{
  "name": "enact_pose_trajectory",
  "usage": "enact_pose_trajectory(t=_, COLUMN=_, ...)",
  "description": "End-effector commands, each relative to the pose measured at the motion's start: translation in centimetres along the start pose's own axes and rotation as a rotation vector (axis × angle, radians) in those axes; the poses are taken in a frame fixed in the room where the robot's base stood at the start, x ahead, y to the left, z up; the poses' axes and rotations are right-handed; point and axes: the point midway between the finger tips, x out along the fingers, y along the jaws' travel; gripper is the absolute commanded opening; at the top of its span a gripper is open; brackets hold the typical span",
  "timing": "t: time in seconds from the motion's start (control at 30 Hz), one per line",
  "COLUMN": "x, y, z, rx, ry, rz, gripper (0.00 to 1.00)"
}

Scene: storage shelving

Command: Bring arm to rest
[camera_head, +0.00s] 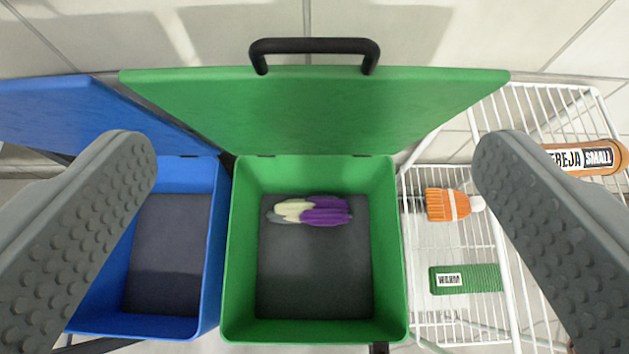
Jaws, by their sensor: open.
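My gripper (315,215) is open and empty. Its two grey, studded fingers stand wide apart at the left and right sides of the head view. Between them lies an open green bin (240,260), seen from above. Its green lid (310,115) with a black handle (315,46) is tipped back. A purple and cream object (312,210) lies on the dark floor of the green bin, towards its back. The fingers do not touch it. The rest of my arm is not in view.
An open blue bin (212,255) with its blue lid (70,110) tipped back stands left of the green one and looks empty.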

Motion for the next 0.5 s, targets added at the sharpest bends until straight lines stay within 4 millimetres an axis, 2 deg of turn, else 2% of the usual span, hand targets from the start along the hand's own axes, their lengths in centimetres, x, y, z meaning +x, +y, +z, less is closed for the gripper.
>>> enact_pose_trajectory(t=0.37, x=0.0, y=0.0, z=0.0, rx=0.0, ry=0.0, rz=0.0, gripper=0.94)
enact_pose_trajectory(t=0.5, x=-1.0, y=0.0, z=-0.1, rx=0.0, ry=0.007, rz=0.0, gripper=0.94)
